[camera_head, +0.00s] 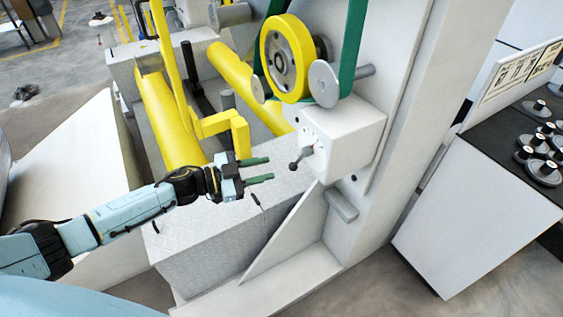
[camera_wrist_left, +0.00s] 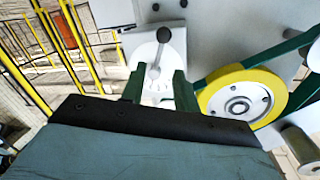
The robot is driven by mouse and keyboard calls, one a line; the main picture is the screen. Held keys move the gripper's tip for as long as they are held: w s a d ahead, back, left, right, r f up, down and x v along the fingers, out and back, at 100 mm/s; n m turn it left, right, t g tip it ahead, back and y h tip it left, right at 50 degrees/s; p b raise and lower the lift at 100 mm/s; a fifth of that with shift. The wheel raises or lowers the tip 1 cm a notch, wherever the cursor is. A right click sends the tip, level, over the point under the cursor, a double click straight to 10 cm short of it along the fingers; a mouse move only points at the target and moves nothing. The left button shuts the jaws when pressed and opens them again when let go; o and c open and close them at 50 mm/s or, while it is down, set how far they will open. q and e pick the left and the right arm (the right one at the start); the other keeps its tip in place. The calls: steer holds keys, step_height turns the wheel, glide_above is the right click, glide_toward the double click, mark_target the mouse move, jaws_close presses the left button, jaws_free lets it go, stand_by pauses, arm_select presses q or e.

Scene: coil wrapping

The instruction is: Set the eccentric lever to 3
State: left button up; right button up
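The eccentric lever (camera_head: 301,158) is a dark handle with a ball end on the front of a white box (camera_head: 345,138) below the yellow wheel. In the left wrist view the lever (camera_wrist_left: 163,37) has a dark round knob and a grey arm, over a pale dial plate. The dial's numbers are too small to read. My left gripper (camera_head: 272,168) is open, with two green fingers pointing at the lever, just left of it and apart from it. In the left wrist view the lever stands beyond and between the fingertips (camera_wrist_left: 158,72). My right gripper is not in view.
A yellow wheel (camera_head: 272,62) with green belts sits above the box. Yellow rollers and bars (camera_head: 170,120) stand behind my left arm. A white slanted panel (camera_head: 285,232) lies below the box. A black-topped table (camera_head: 510,140) with several round parts stands at right.

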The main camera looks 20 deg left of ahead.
arm_select(q)
steer(key=v, duration=0.5)
stand_by(0.4)
steer(key=s+a+f+n+t+y, duration=0.1)
steer(key=a+f+n+y, duration=0.2)
steer(key=f, duration=0.4)
steer(key=a+f+n+t+y, duration=0.1)
steer(key=a+f+n+y, duration=0.15)
steer(key=f, duration=0.35)
steer(key=s+a+f+n+g+y, duration=0.25)
steer(key=s+f, duration=0.25)
steer(key=f, duration=0.3)
steer(key=s+a+f+n+g+y, duration=0.1)
steer(key=s+f+y, duration=0.3)
steer(key=s+f, duration=0.3)
steer(key=s+d+f+g, duration=0.1)
steer(key=s+f+g, duration=0.2)
steer(key=s, duration=0.6)
steer(key=s+d+f+n+g+y, duration=0.1)
steer(key=s+d+f+g, duration=0.1)
steer(key=s+f, duration=0.5)
steer(key=s+d+f+g, duration=0.2)
steer(key=s+f+g, duration=0.2)
steer(key=s, duration=0.9)
steer(key=shift+s+f+n+y, duration=0.15)
steer(key=shift+f+n+y, duration=0.2)
steer(key=shift+f, duration=0.4)
